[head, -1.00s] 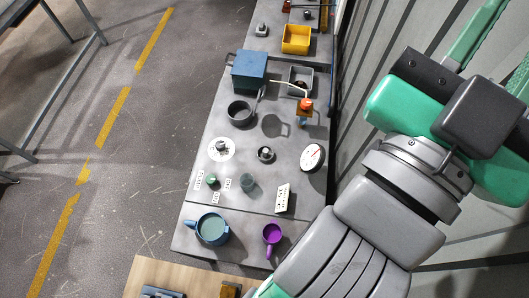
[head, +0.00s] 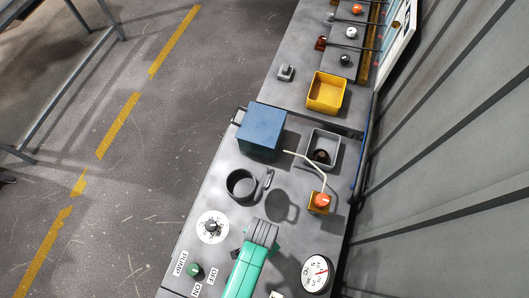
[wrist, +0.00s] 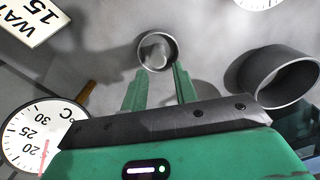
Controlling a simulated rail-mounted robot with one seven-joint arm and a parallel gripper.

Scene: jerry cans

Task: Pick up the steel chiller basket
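A small round steel cup (wrist: 157,50), open at the top with something pale inside, looks like the chiller basket. It stands on the grey bench between and just beyond the fingertips of my gripper (wrist: 158,74) in the wrist view. The green fingers are spread apart, with nothing held. I cannot tell whether they touch the cup. In the head view my gripper (head: 262,235) is low over the bench and hides this cup. A larger dark round pot (head: 242,185) with a side handle stands up-left of it; the pot also shows at the right of the wrist view (wrist: 277,76).
A blue box (head: 262,130), a grey square tray (head: 333,148), a yellow bin (head: 327,92) and an orange-topped device (head: 321,201) stand beyond. A °C dial (head: 316,273) is to the right, a white knob dial (head: 212,226) to the left.

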